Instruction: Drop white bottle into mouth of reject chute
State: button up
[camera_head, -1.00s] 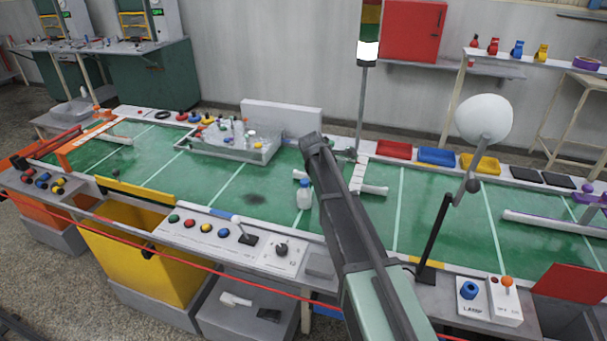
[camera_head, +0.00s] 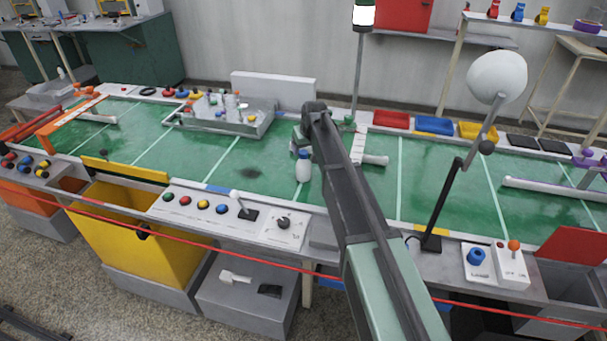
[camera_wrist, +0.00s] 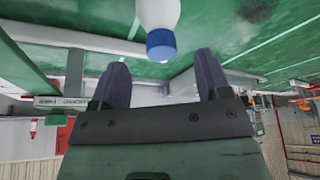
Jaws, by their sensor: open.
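The white bottle (camera_head: 303,170) with a blue cap stands upright on the green belt (camera_head: 260,190), just left of my arm in the head view. In the wrist view the bottle (camera_wrist: 160,12) is at the top centre, its cap pointing between my fingers. My gripper (camera_wrist: 162,64) is open and empty, with its two dark fingers apart on either side of the cap's line; the cap looks just beyond the tips. In the head view my arm mostly hides the gripper. No chute label is readable; a grey opening with a red flap (camera_head: 577,249) is at the right front.
A yellow open bin (camera_head: 130,235) is at the front left. A lamp on a jointed black stand (camera_head: 497,78) rises right of my arm.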

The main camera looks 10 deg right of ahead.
aim_at(303, 152)
jog(key=b+x, duration=0.4)
jog(key=x, duration=0.1)
jog(key=shift+a+f+b, duration=0.15)
jog(key=shift+f+b, duration=0.05)
jog(key=shift+b, duration=0.15)
jog(key=shift+r, duration=0.3)
grip_shut()
jog(key=shift+r+p, duration=0.1)
jog(key=shift+p, duration=0.25)
notch_tip(303, 152, up, 20)
jog(key=p, duration=1.9)
jog(key=shift+p, duration=0.35)
